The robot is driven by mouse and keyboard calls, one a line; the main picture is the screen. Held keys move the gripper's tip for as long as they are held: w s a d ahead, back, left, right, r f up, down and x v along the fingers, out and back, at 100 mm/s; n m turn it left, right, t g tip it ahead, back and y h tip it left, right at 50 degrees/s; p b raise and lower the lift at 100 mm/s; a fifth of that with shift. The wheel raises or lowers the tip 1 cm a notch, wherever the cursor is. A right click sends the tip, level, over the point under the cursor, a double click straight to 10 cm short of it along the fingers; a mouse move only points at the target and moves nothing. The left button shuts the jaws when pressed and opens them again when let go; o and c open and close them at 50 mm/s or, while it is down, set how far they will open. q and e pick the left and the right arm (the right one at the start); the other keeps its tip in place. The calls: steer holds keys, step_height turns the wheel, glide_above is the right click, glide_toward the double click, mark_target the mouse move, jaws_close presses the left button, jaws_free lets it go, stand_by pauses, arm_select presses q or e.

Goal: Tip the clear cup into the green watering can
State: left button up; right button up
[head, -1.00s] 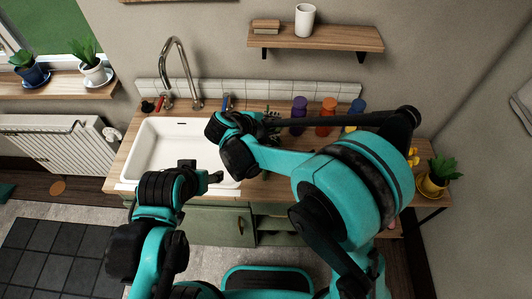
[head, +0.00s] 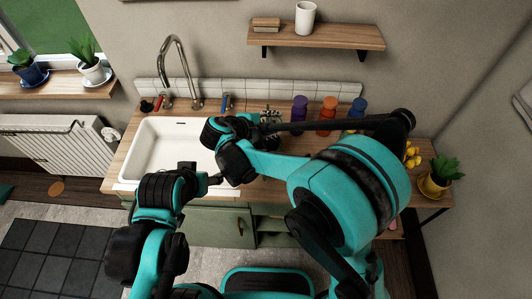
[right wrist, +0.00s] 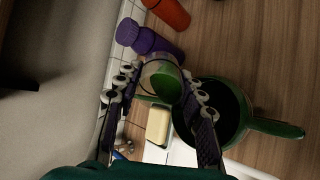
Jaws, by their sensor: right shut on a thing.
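The clear cup (right wrist: 160,78), with something green showing in it, is between the fingers of my right gripper (right wrist: 162,72) in the right wrist view. The gripper is shut on it. The green watering can (right wrist: 282,128) is close beside the cup, to its right in that view, with a dark round opening. I cannot tell how far the cup is tilted. In the head view my right gripper (head: 270,119) is over the counter right of the sink; my arm hides the cup and can there. My left gripper (head: 206,181) is in front of the sink, its jaw state unclear.
A white sink (head: 165,150) with a tall tap is set in the wooden counter. Purple (head: 299,110), orange (head: 327,112) and blue bottles stand along the back. A yellow sponge (right wrist: 158,124) lies near the can. A potted plant (head: 440,175) stands at the right end.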

steer(key=shift+b, duration=0.3)
steer(key=shift+t, duration=0.3)
steer(key=shift+h+b, duration=0.4)
steer(key=shift+b, duration=0.2)
steer(key=shift+s+r, duration=0.1)
steer(key=shift+t, duration=0.3)
steer(key=shift+a+b, duration=0.1)
steer(key=shift+b, duration=0.45)
steer(key=shift+t+h, duration=0.3)
steer(key=shift+h, duration=0.1)
